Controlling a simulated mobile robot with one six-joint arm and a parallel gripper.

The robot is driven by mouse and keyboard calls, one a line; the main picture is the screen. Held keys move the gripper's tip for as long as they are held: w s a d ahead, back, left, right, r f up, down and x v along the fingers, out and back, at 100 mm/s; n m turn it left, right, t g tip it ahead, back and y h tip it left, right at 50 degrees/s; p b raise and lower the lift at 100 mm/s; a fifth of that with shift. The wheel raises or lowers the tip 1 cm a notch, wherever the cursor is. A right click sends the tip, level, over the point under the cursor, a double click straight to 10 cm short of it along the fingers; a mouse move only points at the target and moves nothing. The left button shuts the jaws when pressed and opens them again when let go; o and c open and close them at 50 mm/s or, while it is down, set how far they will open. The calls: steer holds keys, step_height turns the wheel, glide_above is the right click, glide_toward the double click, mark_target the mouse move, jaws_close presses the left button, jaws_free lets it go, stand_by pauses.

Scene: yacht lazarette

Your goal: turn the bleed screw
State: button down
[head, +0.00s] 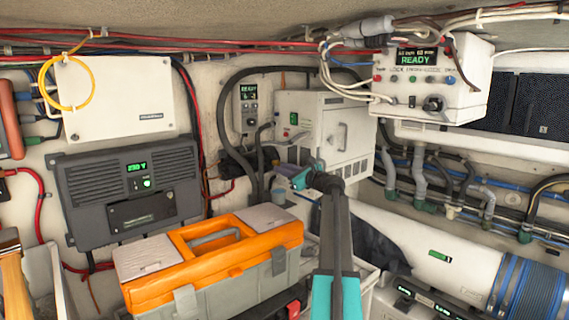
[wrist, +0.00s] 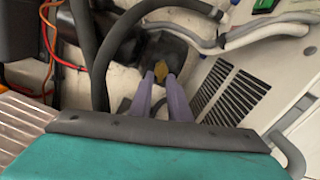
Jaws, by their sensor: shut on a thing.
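A small brass-coloured piece, which looks like the bleed screw (wrist: 160,71), shows in the wrist view between the tips of my gripper (wrist: 160,82). The two purple fingers are closed in on it from both sides. A dark fitting (wrist: 165,50) lies just behind it, low beside the white cabinet. In the head view my gripper (head: 287,171) reaches in front of the white cabinet (head: 349,148); its fingers are small there, and the screw cannot be made out.
A thick dark hose (wrist: 97,50) runs close to the left of my fingers. The vented cabinet wall (wrist: 232,92) stands close on the right. An orange and grey toolbox (head: 265,237) sits left of my arm. A large white pipe (head: 440,243) lies to the right.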

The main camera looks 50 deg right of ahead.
steer(key=shift+a+f+m+p, duration=0.1)
steer(key=shift+m+p, duration=0.45)
steer(key=shift+m, duration=0.25)
steer(key=c, duration=1.7)
jaws_free()
steer(key=shift+o, duration=0.2)
steer(key=s+a+b, duration=0.1)
steer(key=s+b, duration=0.3)
steer(key=s, duration=1)
steer(key=shift+b, duration=0.4)
